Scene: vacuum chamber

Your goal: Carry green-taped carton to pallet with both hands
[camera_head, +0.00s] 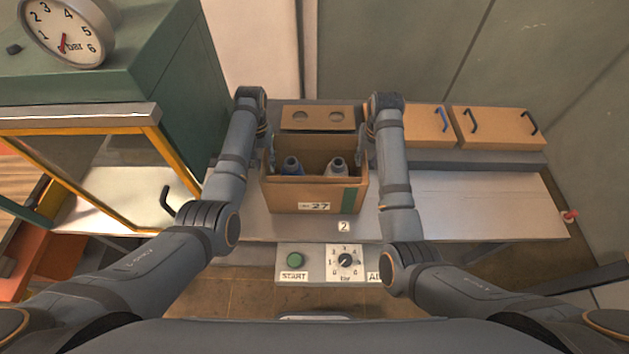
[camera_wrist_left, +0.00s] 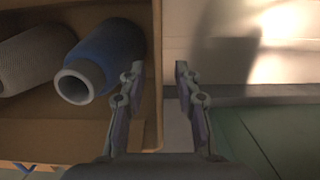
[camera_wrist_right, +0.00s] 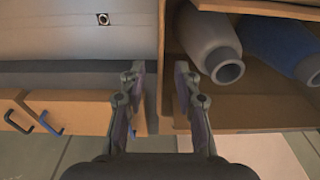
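The open brown carton (camera_head: 289,196) stands on the light worktop in the head view, with a green strip on the right of its front and a label reading 27. A blue bottle (camera_head: 292,167) and a grey bottle (camera_head: 337,168) lie inside, tilted. My left gripper (camera_wrist_left: 158,69) is open, its fingers on either side of the carton's left wall, with gaps visible. My right gripper (camera_wrist_right: 158,69) is open in the same way around the right wall. In the head view both fingertips are partly hidden by my arms. A grey slab (camera_head: 480,160) behind may be the pallet.
Two closed cartons with handles, one (camera_head: 428,124) beside another (camera_head: 497,128), stand at the back right. A brown panel with two holes (camera_head: 318,118) is behind the carton. A glass-fronted green cabinet (camera_head: 180,95) stands left. The worktop (camera_head: 480,205) right of the carton is clear.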

